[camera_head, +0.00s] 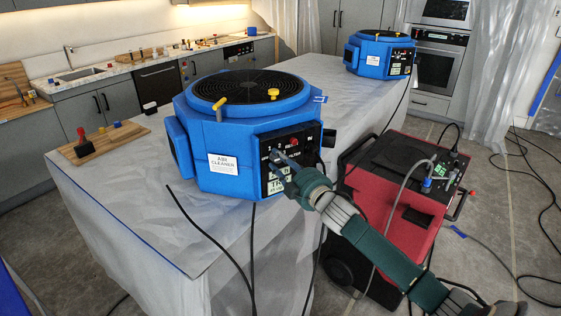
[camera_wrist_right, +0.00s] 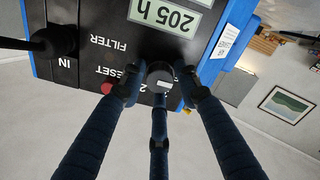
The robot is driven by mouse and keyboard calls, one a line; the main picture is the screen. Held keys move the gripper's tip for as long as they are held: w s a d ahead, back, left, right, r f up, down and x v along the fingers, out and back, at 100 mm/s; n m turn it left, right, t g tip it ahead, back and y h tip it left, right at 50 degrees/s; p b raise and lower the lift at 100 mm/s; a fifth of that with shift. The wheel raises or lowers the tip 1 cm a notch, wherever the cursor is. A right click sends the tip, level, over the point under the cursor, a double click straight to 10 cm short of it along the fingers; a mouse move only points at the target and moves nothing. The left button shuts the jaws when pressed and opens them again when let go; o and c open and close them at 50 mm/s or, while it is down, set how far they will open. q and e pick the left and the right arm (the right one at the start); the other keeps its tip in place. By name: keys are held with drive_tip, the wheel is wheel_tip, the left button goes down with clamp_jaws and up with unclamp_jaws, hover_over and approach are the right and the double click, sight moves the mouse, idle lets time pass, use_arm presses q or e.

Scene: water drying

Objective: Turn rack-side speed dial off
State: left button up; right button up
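The near blue air cleaner (camera_head: 213,150) stands on a sheet-covered island (camera_head: 140,215), with a black control panel on its right-front face. My right gripper (camera_head: 281,158) is at this panel and hides part of it. In the right wrist view, upside down, the panel (camera_wrist_right: 105,45) shows a "205 h" display, "FILTER" and "RESET" lettering and a red button. A dark round dial (camera_wrist_right: 160,76) with a pale mark lies between my right gripper's fingertips (camera_wrist_right: 160,84). The fingertips flank it closely; contact is unclear. The dial's setting is not readable. My left gripper is out of view.
A second blue air cleaner (camera_head: 374,60) stands at the island's far end. A red and black wheeled machine (camera_head: 385,205) stands right of the island, near my right arm. Black cables hang by the island and lie on the right floor. A wooden board (camera_head: 103,143) lies on the left.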

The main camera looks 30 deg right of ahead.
drive_tip(key=shift+o, duration=1.3)
drive_tip(key=shift+s+f, duration=0.1)
drive_tip(key=shift+f, duration=0.25)
drive_tip(key=shift+d+r, duration=0.15)
drive_tip(key=shift+r, duration=0.1)
drive_tip(key=s, duration=1.2)
drive_tip(key=shift+a, duration=0.3)
